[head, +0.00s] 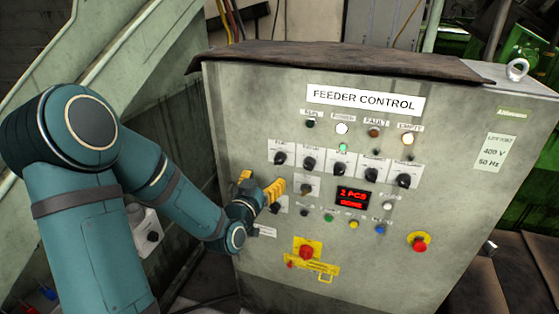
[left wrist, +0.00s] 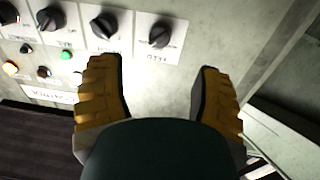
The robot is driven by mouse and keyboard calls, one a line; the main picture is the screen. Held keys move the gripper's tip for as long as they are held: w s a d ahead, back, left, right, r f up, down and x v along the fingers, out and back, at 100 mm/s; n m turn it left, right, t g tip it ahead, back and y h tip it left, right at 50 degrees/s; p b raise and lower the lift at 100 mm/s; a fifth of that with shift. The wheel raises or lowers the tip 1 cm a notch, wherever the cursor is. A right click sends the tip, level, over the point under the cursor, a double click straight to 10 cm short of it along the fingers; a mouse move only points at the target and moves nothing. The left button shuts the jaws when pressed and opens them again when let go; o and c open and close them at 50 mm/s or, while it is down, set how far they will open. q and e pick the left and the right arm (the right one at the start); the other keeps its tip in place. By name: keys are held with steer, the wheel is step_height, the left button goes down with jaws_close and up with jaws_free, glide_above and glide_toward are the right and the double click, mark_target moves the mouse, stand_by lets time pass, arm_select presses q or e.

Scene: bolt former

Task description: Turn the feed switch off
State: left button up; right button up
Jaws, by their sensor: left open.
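The feed switch (head: 280,158) is the black rotary knob on a white plate at the left end of the upper knob row on the grey feeder control cabinet (head: 460,180). It also shows in the left wrist view (left wrist: 160,35), upside down, with its FEED label. Its pointer setting is too small to read. My left gripper (head: 260,183) is open and empty, its yellow fingers close to the panel, below and left of the knob. In the wrist view the knob lies beyond the gap between the fingertips (left wrist: 160,85), not touched. My right gripper is not in view.
Neighbouring knobs (head: 309,162) stand close to the right. Below are a red display (head: 352,198), coloured buttons and a red knob on a yellow plate (head: 306,252). A red mushroom button (head: 419,244) sits at lower right. White, green and amber lamps are lit.

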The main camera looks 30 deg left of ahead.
mark_target(277, 162)
arm_select(q)
steer(key=w, duration=0.3)
steer(key=w+a, duration=0.1)
steer(key=w, duration=0.6)
steer(key=shift+a, duration=0.4)
jaws_close()
